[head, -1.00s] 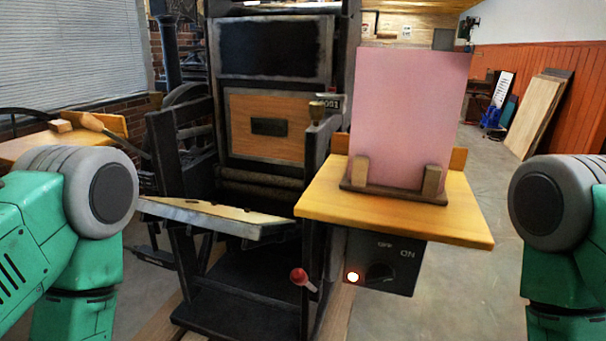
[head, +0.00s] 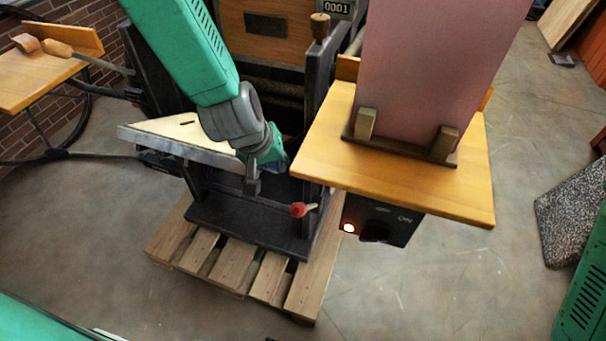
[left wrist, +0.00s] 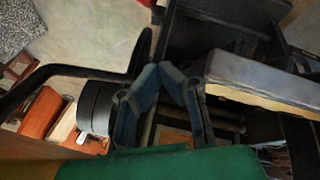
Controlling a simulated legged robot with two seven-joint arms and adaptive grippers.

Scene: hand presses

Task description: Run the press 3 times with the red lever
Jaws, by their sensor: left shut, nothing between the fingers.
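The press (head: 262,222) is a black frame standing on a wooden pallet. The red lever (head: 298,210) has a round red knob on a short pale rod, low on the press's right side. My left gripper (head: 252,188) hangs above and to the left of the knob, apart from it, shut and empty. Its dark fingers (left wrist: 165,80) also show in the left wrist view, with a bit of red at the top edge. The counter (head: 337,7) at the top of the press appears to read 0001. My right gripper is out of view.
A wooden shelf (head: 320,165) right of the lever holds an upright pink sheet (head: 430,70). Below it is a switch box (head: 400,227) with a lit lamp (head: 348,228). A pale-topped board (head: 165,143) juts out on the left. The pallet (head: 235,265) lies below.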

